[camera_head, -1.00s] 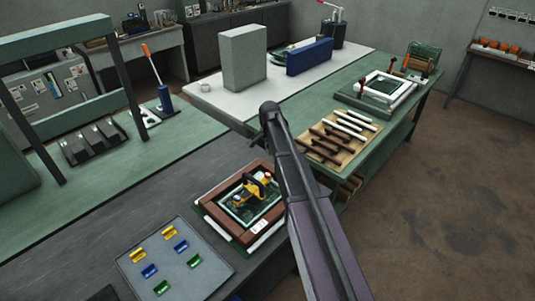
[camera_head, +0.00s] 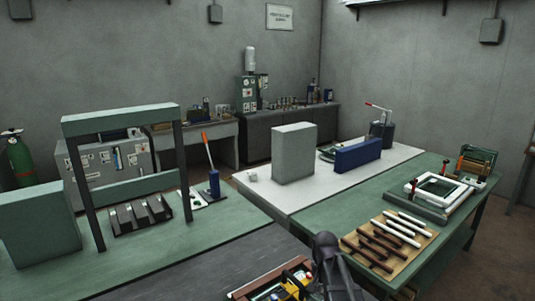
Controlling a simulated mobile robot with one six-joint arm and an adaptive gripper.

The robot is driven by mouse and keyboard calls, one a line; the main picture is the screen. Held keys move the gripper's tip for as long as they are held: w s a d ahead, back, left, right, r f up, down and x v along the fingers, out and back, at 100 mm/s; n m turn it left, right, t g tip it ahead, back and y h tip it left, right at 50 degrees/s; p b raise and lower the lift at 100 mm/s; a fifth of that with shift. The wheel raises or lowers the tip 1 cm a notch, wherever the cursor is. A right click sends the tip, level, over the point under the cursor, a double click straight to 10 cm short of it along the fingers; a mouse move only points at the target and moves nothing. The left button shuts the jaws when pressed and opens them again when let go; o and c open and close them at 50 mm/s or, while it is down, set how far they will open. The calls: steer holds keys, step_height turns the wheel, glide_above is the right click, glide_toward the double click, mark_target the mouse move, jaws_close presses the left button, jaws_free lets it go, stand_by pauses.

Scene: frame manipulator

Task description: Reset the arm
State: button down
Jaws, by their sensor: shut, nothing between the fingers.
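My arm (camera_head: 333,272) shows as a dark link rising from the bottom edge, right of centre, with a rounded joint at its top. My gripper cannot be made out; it is hidden or outside the picture. Left of the arm, a brown wooden frame (camera_head: 250,290) lies on the dark worktop, cut off by the bottom edge. A yellow and black object (camera_head: 291,287) sits in it, partly cut off.
A green gantry (camera_head: 120,119) stands on the left bench. A grey block (camera_head: 293,153) and blue block (camera_head: 357,155) stand on the white table (camera_head: 262,192). Brown and white bars (camera_head: 403,230) lie on a board on the green table (camera_head: 441,178), near a white frame (camera_head: 447,187).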

steer(key=s+f+n+b, duration=0.2)
steer(key=s+n, duration=0.3)
steer(key=s, duration=0.8)
steer(key=shift+s+f, duration=0.15)
steer(key=shift+f, duration=0.4)
